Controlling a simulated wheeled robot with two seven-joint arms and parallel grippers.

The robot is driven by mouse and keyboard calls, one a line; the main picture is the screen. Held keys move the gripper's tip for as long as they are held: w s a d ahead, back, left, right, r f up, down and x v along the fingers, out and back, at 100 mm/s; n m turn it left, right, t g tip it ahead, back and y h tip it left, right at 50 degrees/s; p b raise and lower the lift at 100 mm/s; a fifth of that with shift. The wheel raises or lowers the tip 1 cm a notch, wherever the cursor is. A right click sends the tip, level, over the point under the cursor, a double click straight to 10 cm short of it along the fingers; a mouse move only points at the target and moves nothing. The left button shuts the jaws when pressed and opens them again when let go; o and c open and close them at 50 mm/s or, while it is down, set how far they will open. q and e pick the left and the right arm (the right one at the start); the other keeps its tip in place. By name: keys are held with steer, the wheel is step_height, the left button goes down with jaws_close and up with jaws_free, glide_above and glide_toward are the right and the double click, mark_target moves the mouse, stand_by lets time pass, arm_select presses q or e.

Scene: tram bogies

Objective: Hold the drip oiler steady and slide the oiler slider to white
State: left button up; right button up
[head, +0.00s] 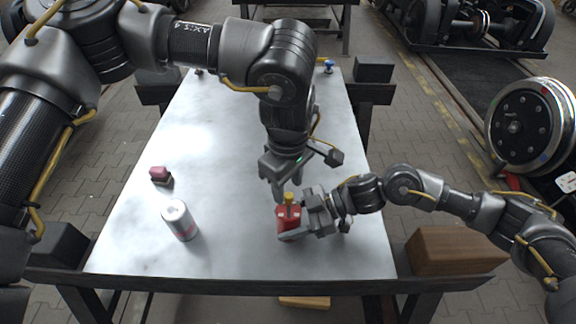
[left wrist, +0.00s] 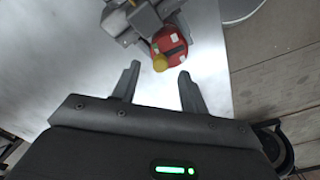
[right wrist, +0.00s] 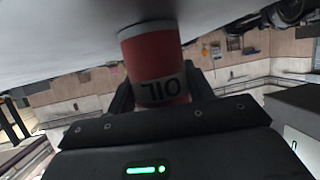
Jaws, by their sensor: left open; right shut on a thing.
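The drip oiler (head: 288,220) is a small red can standing on the table's near half, with a yellow slider knob (head: 289,197) on top. My right gripper (head: 291,229) is shut on its body from the right. In the right wrist view the red body (right wrist: 155,60) carries the letters OIL, upside down, between the fingers. My left gripper (head: 284,188) is open, pointing down just above the oiler. In the left wrist view the yellow knob (left wrist: 160,63) lies just beyond the open fingertips, by a dark slot in the red top (left wrist: 172,42) with pale patches. Which mark the knob is at is unclear.
On the pale table (head: 235,245) a silver can (head: 179,220) stands to the left, with a small dark red object (head: 160,174) behind it. A blue-topped item (head: 328,66) is at the far edge. A brown box (head: 455,251) is beyond the right edge.

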mark_target(289, 198)
arm_select(q)
steer(key=shift+f, duration=1.15)
steer(key=shift+c, duration=0.4)
jaws_close()
